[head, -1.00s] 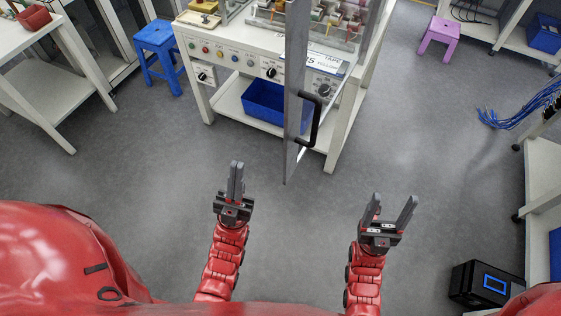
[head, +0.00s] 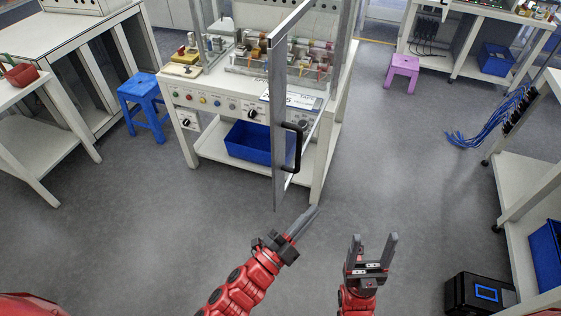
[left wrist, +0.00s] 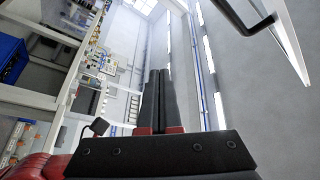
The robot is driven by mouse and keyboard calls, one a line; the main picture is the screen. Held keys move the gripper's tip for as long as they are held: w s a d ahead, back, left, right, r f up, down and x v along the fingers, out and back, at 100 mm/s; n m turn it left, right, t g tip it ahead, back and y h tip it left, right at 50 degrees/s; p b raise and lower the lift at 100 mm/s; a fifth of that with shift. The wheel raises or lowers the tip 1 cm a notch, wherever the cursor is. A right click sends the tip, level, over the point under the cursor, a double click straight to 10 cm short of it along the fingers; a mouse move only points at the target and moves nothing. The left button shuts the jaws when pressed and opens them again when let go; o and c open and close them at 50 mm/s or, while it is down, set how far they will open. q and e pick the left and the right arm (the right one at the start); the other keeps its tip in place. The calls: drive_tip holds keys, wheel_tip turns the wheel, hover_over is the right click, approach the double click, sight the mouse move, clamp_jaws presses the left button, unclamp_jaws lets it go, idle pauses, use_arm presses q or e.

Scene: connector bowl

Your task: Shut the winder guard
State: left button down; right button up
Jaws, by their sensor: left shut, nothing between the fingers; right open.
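The winder guard (head: 279,120) is a tall framed panel with a black handle (head: 293,148). It stands swung open, jutting out from the front of the winder bench (head: 188,117). Part of the guard and its handle (left wrist: 252,24) show at the upper right of the left wrist view. My left gripper (head: 311,213) is shut and empty, below the guard's lower end in the head view and apart from the handle; its closed fingers (left wrist: 155,92) show in the left wrist view. My right gripper (head: 375,242) is open and empty, further right over the floor.
A blue bin (head: 247,143) sits on the bench's lower shelf. A blue stool (head: 140,92) stands left of the bench and a purple stool (head: 403,66) right of it. Shelving with blue cables (head: 490,117) stands at the right. The grey floor between is clear.

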use_arm(q)
drive_tip(key=d+f+m+y, duration=0.1)
drive_tip(key=d+y, duration=0.1)
drive_tip(key=t+y+p, duration=0.1)
drive_tip(key=t+y, duration=0.1)
drive_tip(key=y, duration=0.9)
approach(298, 152)
drive_tip(key=shift+n, duration=0.3)
drive_tip(key=w+p, duration=0.4)
drive_tip(key=w, duration=0.1)
drive_tip(key=shift+w+d+f, duration=0.15)
drive_tip(key=shift+d, duration=0.05)
drive_tip(key=a, duration=0.1)
drive_tip(key=w+a+p, duration=0.1)
drive_tip(key=a+p, duration=0.1)
drive_tip(key=shift+w+a+f, duration=0.2)
drive_tip(key=shift+a+f, duration=0.1)
drive_tip(key=shift+a, duration=0.1)
drive_tip(key=shift+d, duration=0.1)
